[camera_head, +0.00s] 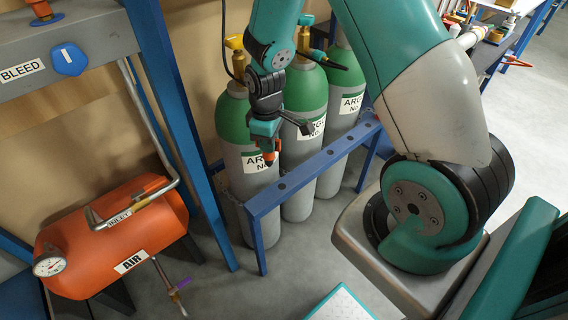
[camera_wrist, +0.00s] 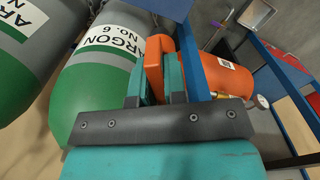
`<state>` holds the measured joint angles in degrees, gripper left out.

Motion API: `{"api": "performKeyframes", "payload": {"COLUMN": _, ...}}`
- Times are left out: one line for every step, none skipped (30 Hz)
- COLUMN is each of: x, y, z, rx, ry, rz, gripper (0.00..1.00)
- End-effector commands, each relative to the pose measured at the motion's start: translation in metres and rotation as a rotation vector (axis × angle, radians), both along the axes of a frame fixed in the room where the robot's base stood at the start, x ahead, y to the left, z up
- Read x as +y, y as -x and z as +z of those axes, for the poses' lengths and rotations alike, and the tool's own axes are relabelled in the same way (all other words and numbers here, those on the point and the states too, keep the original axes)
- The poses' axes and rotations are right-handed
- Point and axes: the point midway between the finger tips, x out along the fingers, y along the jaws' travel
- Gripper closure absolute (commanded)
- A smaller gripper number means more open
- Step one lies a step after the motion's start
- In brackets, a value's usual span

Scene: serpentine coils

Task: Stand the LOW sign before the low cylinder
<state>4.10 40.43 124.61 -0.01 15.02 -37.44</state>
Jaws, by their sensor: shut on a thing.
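My gripper (camera_head: 266,143) points down in front of the gas cylinders in the head view. It is shut on an orange piece (camera_wrist: 154,62), seen edge-on between the fingers in the wrist view; its tip (camera_head: 269,159) shows below the jaws. No LOW lettering shows on it. Three grey cylinders with green shoulders stand in a row: near left (camera_head: 236,186), middle (camera_head: 303,205) and far right (camera_head: 337,128). In the wrist view the nearest cylinder (camera_wrist: 72,108) is labelled ARGON No. 6, to the left of the orange piece. I cannot tell which cylinder is low.
A blue rail (camera_head: 325,156) runs in front of the cylinders. An orange AIR tank (camera_head: 85,245) with a gauge (camera_head: 50,263) lies at the left, beside a blue post (camera_head: 172,110).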

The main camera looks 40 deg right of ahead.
Motion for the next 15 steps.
{"api": "performKeyframes", "payload": {"x": -0.01, "y": -0.004, "z": -0.032, "rx": -0.001, "ry": 0.0, "rz": 0.111, "gripper": 1.0}}
{"api": "performKeyframes", "payload": {"x": -0.015, "y": -0.005, "z": -0.04, "rx": -0.001, "ry": 0.0, "rz": 0.189, "gripper": 1.0}}
{"api": "performKeyframes", "payload": {"x": -0.021, "y": -0.008, "z": -0.051, "rx": -0.001, "ry": 0.0, "rz": 0.294, "gripper": 1.0}}
{"api": "performKeyframes", "payload": {"x": -0.026, "y": -0.009, "z": -0.058, "rx": -0.001, "ry": 0.0, "rz": 0.369, "gripper": 1.0}}
{"api": "performKeyframes", "payload": {"x": -0.03, "y": -0.011, "z": -0.065, "rx": -0.001, "ry": 0.0, "rz": 0.442, "gripper": 1.0}}
{"api": "performKeyframes", "payload": {"x": -0.034, "y": -0.013, "z": -0.074, "rx": -0.001, "ry": 0.0, "rz": 0.537, "gripper": 1.0}}
{"api": "performKeyframes", "payload": {"x": -0.038, "y": -0.015, "z": -0.079, "rx": -0.001, "ry": 0.0, "rz": 0.601, "gripper": 1.0}}
{"api": "performKeyframes", "payload": {"x": -0.041, "y": -0.016, "z": -0.084, "rx": -0.001, "ry": 0.0, "rz": 0.663, "gripper": 1.0}}
{"api": "performKeyframes", "payload": {"x": -0.044, "y": -0.017, "z": -0.09, "rx": 0.0, "ry": -0.001, "rz": 0.738, "gripper": 1.0}}
{"api": "performKeyframes", "payload": {"x": -0.047, "y": -0.018, "z": -0.094, "rx": 0.0, "ry": -0.001, "rz": 0.789, "gripper": 1.0}}
{"api": "performKeyframes", "payload": {"x": -0.049, "y": -0.019, "z": -0.097, "rx": -0.001, "ry": 0.0, "rz": 0.834, "gripper": 1.0}}
{"api": "performKeyframes", "payload": {"x": -0.051, "y": -0.02, "z": -0.101, "rx": -0.001, "ry": 0.0, "rz": 0.886, "gripper": 1.0}}
{"api": "performKeyframes", "payload": {"x": -0.052, "y": -0.021, "z": -0.103, "rx": -0.001, "ry": 0.0, "rz": 0.919, "gripper": 1.0}}
{"api": "performKeyframes", "payload": {"x": -0.053, "y": -0.022, "z": -0.104, "rx": -0.001, "ry": 0.0, "rz": 0.947, "gripper": 1.0}}
{"api": "performKeyframes", "payload": {"x": -0.054, "y": -0.022, "z": -0.105, "rx": 0.0, "ry": -0.001, "rz": 0.976, "gripper": 1.0}}
